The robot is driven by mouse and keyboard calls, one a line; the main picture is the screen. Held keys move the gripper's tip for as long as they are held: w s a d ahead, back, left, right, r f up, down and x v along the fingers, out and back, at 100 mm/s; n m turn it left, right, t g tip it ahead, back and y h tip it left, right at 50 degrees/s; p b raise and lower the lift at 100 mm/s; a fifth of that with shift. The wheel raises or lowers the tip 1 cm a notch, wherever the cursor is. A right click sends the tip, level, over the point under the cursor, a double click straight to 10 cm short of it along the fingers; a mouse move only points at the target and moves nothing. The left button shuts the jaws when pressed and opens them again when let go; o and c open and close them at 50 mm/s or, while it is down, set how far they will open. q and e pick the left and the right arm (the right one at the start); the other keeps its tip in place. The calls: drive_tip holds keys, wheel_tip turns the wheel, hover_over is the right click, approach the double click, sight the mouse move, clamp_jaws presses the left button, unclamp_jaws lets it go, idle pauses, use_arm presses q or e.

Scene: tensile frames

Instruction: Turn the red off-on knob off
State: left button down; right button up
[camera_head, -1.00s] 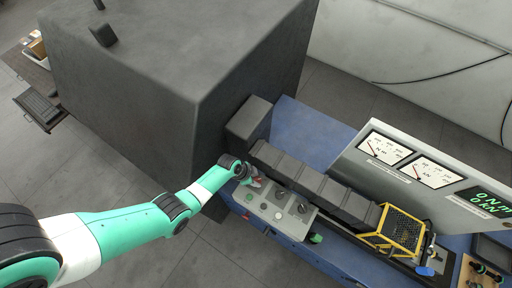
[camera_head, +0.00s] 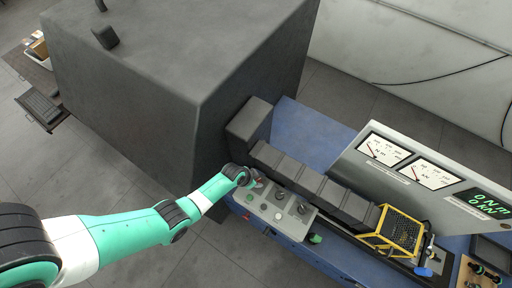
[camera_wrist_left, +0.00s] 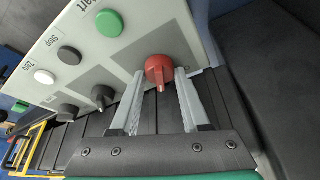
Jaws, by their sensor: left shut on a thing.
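The red knob (camera_wrist_left: 158,68) sits on the sloped grey-white control panel (camera_wrist_left: 178,32), with its handle pointing toward my gripper. My left gripper (camera_wrist_left: 160,82) is shut on the knob, one grey finger on each side of its handle. In the head view the left gripper (camera_head: 256,182) is at the left end of the panel (camera_head: 264,220), small and partly hidden by my wrist. The knob's off-on markings cannot be read. My right gripper is in neither view.
Beside the knob are a black knob (camera_wrist_left: 103,95), a green button (camera_wrist_left: 109,23), a black button (camera_wrist_left: 69,55) and a white button (camera_wrist_left: 45,77). Dark ribbed covers (camera_head: 305,180) run behind the panel. A large dark block (camera_head: 190,90) stands to the left.

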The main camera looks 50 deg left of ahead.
use_arm(q)
drive_tip(key=n, duration=0.1)
drive_tip(key=n+y, duration=0.1)
drive_tip(key=n, duration=0.1)
drive_tip(key=shift+d+n, duration=0.2)
drive_tip(key=shift+n, duration=0.1)
drive_tip(key=n+y+b, duration=0.1)
drive_tip(key=n, duration=0.2)
drive_tip(key=shift+n+g+y, duration=0.3)
drive_tip(key=shift+y, duration=0.1)
drive_tip(key=n, duration=0.2)
drive_tip(key=shift+w+d+n+g+y, duration=0.1)
drive_tip(key=shift+n+g+y, duration=0.3)
drive_tip(key=n+g+y, duration=0.1)
drive_tip(key=n, duration=0.3)
drive_tip(key=shift+p, duration=0.3)
drive_tip(key=shift+c, duration=1.9)
unclamp_jaws()
